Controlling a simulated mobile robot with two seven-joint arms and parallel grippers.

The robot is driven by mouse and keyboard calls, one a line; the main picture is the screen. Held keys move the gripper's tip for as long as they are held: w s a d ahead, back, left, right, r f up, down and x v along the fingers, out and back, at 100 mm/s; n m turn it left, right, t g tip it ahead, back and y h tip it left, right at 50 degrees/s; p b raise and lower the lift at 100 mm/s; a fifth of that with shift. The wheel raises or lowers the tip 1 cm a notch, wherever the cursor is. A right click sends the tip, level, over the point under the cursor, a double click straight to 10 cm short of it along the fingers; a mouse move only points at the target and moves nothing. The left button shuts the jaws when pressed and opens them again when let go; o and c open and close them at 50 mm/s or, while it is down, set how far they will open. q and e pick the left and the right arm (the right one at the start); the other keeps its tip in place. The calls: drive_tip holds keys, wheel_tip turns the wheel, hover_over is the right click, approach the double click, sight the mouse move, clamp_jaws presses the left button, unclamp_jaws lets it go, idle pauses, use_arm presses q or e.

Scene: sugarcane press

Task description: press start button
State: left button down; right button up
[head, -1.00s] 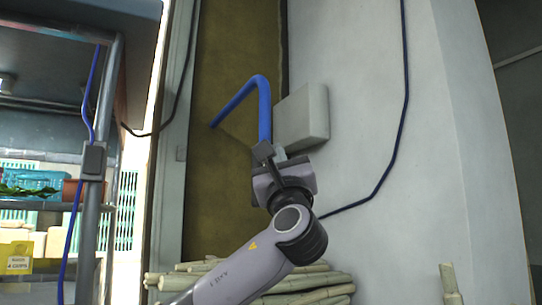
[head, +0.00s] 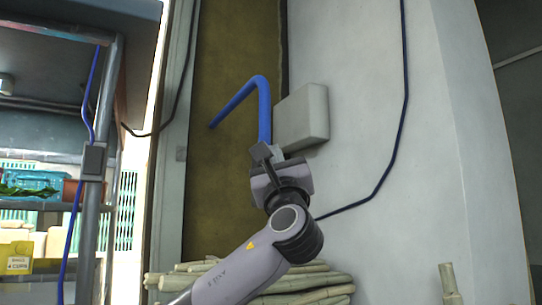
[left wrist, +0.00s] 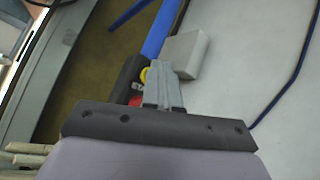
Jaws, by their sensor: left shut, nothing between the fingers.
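A dark control box (left wrist: 129,78) sits at the lower end of the blue pipe (left wrist: 159,30). In the left wrist view it carries a red button (left wrist: 135,101) and a yellow ring (left wrist: 146,74). My left gripper (left wrist: 161,68) is shut and empty, with its fingers right beside the yellow ring and over part of the box. I cannot tell whether they touch it. A start button is not clearly seen; the fingers may hide it. In the head view my left gripper (head: 279,153) is beside the dark box (head: 261,152). My right gripper is not in view.
A pale wall box (head: 303,116) is close behind the gripper on the white wall. The blue pipe (head: 264,105) bends above it. Cane stalks (head: 310,284) are stacked low behind my arm. A metal shelf (head: 94,160) stands at left. A dark cable (head: 397,150) runs down the wall.

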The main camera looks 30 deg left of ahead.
use_arm(q)
drive_tip(key=shift+s+d+f+b, duration=0.1)
drive_tip(key=shift+s+d+b, duration=0.25)
drive_tip(key=shift+d, duration=0.35)
drive_tip(key=shift+s, duration=0.1)
drive_tip(key=d, duration=0.1)
drive_tip(key=s+d, duration=0.1)
drive_tip(key=d, duration=0.1)
drive_tip(key=s+d+b, duration=0.1)
drive_tip(key=shift+s+d, duration=0.15)
drive_tip(key=shift+s, duration=0.1)
idle(0.7)
